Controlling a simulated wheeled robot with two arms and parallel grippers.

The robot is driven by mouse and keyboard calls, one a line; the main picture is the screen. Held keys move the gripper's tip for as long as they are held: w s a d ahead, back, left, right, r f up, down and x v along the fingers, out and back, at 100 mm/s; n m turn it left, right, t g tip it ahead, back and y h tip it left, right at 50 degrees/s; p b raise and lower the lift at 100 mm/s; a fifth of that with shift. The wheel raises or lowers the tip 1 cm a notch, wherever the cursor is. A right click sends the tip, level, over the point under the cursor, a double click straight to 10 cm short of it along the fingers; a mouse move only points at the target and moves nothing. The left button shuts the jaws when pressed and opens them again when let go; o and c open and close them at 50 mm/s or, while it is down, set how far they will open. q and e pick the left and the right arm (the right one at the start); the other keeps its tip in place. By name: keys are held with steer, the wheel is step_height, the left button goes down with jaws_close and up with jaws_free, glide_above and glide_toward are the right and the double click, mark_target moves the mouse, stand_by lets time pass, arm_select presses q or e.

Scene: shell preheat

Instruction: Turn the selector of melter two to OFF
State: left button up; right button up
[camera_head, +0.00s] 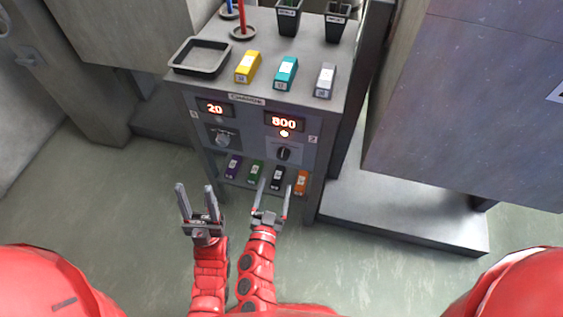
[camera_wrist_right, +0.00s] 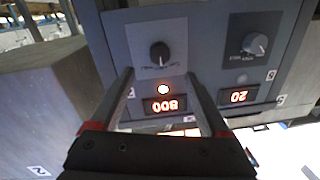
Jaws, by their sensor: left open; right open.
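The selector of melter two (camera_head: 283,153) is a dark round knob on the right half of the grey control panel, under a red display (camera_head: 284,122) reading 800 and a lit lamp (camera_head: 285,133). In the right wrist view, which is upside down, the selector (camera_wrist_right: 160,54) lies just beyond the fingertips. I cannot read its labels. My right gripper (camera_head: 276,184) is open and empty, in front of and below the selector, apart from it. The right wrist view shows its fingers (camera_wrist_right: 158,74) spread. My left gripper (camera_head: 194,187) is open and empty, left of the panel.
Melter one's knob (camera_head: 222,138) and its display (camera_head: 214,108) reading 20 are on the left half. A shelf below holds several coloured blocks, including a black one (camera_head: 277,177). On top are a black tray (camera_head: 200,57) and more blocks. A large grey cabinet (camera_head: 470,100) stands right.

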mark_target(282, 158)
steer(key=w, duration=0.3)
steer(key=w+d, duration=0.1)
steer(key=w, duration=0.2)
steer(key=w+d, duration=0.1)
steer(key=w, duration=0.3)
steer(key=shift+b, duration=0.4)
jaws_close()
